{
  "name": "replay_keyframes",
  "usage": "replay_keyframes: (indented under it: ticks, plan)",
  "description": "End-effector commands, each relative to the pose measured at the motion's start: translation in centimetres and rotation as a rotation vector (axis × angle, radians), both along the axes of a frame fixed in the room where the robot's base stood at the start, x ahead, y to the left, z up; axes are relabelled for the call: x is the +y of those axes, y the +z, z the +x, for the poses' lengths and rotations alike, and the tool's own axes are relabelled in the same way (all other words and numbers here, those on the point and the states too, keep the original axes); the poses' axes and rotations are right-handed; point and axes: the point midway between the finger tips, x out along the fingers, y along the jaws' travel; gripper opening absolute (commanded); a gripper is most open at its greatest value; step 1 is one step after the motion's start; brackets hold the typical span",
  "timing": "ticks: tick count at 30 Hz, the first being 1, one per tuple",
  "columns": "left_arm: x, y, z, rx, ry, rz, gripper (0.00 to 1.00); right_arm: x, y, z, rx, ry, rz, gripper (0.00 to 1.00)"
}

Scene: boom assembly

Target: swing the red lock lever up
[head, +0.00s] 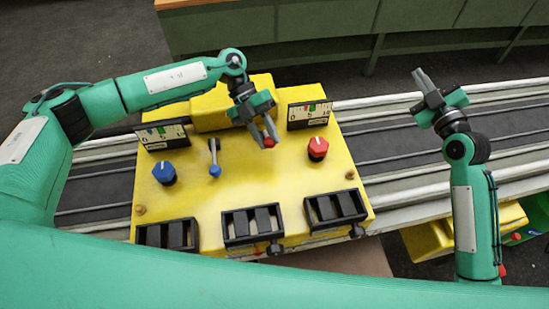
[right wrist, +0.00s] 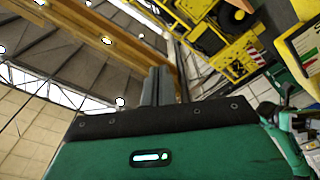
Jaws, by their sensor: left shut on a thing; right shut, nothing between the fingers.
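A yellow control console (head: 235,190) fills the middle of the head view. My left gripper (head: 268,140) is over its upper right part, its fingers shut on a small red piece (head: 269,142), which looks like the red lock lever's end. The fingers and hand hide the rest of that lever, so its angle cannot be told. My right gripper (head: 419,78) is away to the right of the console, shut and empty, with its fingers together. In the right wrist view its fingers (right wrist: 158,85) point up toward the roof.
A blue knob (head: 164,173), a blue-tipped lever (head: 214,160) and a red knob (head: 317,148) stand on the console. Two gauges (head: 162,136) (head: 309,114) stand at its back edge. Black pedal-like blocks (head: 252,223) line the front. Rails (head: 400,140) run behind it.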

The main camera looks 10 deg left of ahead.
Motion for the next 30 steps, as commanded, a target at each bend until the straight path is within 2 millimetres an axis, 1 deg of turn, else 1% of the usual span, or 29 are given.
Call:
replay_keyframes:
  ticks: [1,6,11,15,17,21,26,30]
  plan:
    - [0.0,0.0,0.1,-0.001,0.002,0.001,0.0,2.0,-1.6,-0.5,0.006,0.013,-0.101,0.0]
    - [0.0,0.0,0.1,-0.001,0.002,0.001,0.0,8.0,-6.2,-2.7,-0.012,0.057,-0.47,0.0]
    - [0.0,0.0,0.1,-0.001,0.002,0.001,0.0,12.8,-9.9,-5.4,-0.062,0.107,-0.802,0.0]
    - [0.0,0.0,0.1,-0.001,0.002,0.001,0.0,16.6,-12.4,-8.3,-0.131,0.15,-1.081,0.0]
    - [0.0,0.0,0.1,-0.001,0.002,0.001,0.0,18.0,-13.2,-9.6,-0.167,0.167,-1.196,0.0]
    - [0.0,0.0,0.1,-0.001,0.002,0.001,0.0,21.2,-14.7,-12.9,-0.263,0.197,-1.454,0.0]
    - [0.0,0.0,0.1,-0.001,0.002,0.001,0.0,24.3,-15.4,-16.8,-0.392,0.212,-1.73,0.0]
    - [0.0,0.0,0.1,-0.001,0.002,0.001,0.0,26.5,-15.2,-20.1,-0.507,0.201,-1.945,0.0]
